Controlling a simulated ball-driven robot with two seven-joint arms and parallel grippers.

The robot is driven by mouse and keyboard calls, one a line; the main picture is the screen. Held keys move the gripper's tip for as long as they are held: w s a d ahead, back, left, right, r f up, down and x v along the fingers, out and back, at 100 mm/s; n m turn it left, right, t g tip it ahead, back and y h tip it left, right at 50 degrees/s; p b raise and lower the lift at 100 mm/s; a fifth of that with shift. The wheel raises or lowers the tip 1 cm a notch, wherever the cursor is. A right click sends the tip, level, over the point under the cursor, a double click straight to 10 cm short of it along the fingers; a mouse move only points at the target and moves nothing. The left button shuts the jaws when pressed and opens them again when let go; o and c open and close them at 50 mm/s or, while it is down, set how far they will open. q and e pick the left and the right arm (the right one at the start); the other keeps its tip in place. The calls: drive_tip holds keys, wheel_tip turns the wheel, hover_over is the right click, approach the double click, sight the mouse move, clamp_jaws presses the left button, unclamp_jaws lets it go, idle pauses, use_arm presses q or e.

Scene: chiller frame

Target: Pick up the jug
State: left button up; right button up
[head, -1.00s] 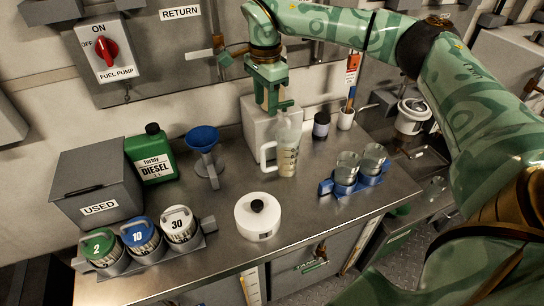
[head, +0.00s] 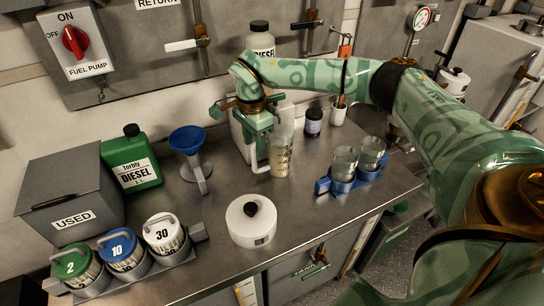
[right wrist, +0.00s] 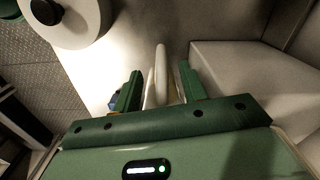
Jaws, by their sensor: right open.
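The jug (head: 282,158) is a translucent measuring jug with dark markings and a white handle. It stands upright on the steel counter in the head view, partly hidden by my right gripper (head: 257,150). That gripper points down at the handle side of the jug. In the right wrist view the pale handle (right wrist: 160,66) lies between the two green fingers of my open right gripper (right wrist: 160,88). I cannot tell whether either finger touches it. My left gripper is not in view.
A white round container (head: 251,222) stands in front of the jug. A blue funnel (head: 188,140) is left of it. A blue holder with two glass beakers (head: 343,165) is to the right, and a small dark jar (head: 313,122) behind. A pale block (head: 238,135) stands beside the gripper.

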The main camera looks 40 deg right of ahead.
sight(254, 151)
wheel_tip(254, 151, down, 4)
drive_tip(key=shift+w+r+b, duration=0.1)
drive_tip(key=shift+r+b, duration=0.15)
drive_tip(key=shift+b, duration=0.1)
drive_tip(key=shift+r, duration=0.15)
drive_tip(key=shift+c, duration=0.5)
clamp_jaws()
drive_tip(key=shift+r, duration=0.15)
